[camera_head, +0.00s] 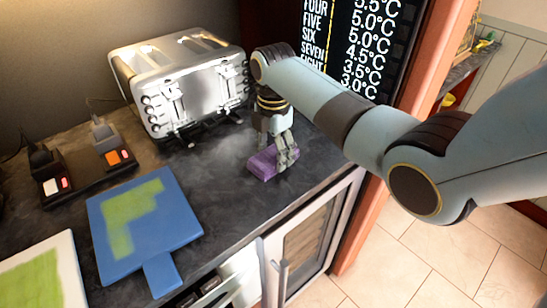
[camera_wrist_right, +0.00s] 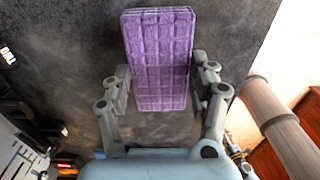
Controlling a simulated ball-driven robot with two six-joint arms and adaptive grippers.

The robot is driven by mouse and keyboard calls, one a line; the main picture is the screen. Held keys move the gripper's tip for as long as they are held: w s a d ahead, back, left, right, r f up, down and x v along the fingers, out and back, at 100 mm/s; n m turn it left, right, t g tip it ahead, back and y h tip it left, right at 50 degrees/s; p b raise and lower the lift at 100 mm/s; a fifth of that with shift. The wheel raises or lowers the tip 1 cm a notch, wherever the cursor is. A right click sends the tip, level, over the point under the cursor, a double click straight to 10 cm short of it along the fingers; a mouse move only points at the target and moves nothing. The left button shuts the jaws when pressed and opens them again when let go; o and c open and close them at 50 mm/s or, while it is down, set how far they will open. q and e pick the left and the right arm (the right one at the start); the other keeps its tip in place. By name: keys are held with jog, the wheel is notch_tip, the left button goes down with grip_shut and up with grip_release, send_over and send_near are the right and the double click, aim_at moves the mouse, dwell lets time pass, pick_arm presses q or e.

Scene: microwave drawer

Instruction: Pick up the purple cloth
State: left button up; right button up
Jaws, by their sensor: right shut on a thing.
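The purple cloth (camera_head: 263,164) is a folded, block-like piece with a quilted pattern, at the right end of the dark counter near its front edge. My right gripper (camera_head: 284,158) points down over it in the head view, with its fingers at the cloth. In the right wrist view the cloth (camera_wrist_right: 160,60) lies between the two fingers of my right gripper (camera_wrist_right: 163,88), which is shut on it. I cannot tell whether the cloth is lifted off the counter. My left gripper is not in view.
A silver toaster (camera_head: 190,80) stands behind, left of my right gripper. A blue board (camera_head: 150,225) with a green patch, a white-and-green board (camera_head: 45,275) and black devices (camera_head: 85,165) lie on the left. A cabinet door (camera_head: 310,235) is below the counter's front edge.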

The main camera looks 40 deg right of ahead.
jog(key=shift+r, duration=0.15)
jog(key=shift+r, duration=0.25)
jog(key=r, duration=0.3)
jog(key=shift+s+d+r, duration=0.25)
jog(key=shift+s+r, duration=0.05)
jog(key=shift+r, duration=0.05)
jog(key=s+d+r+b, duration=0.1)
jog(key=s+d+r, duration=0.4)
jog(key=s, duration=0.4)
jog(key=shift+s+r, duration=0.35)
jog(key=shift+r, duration=0.45)
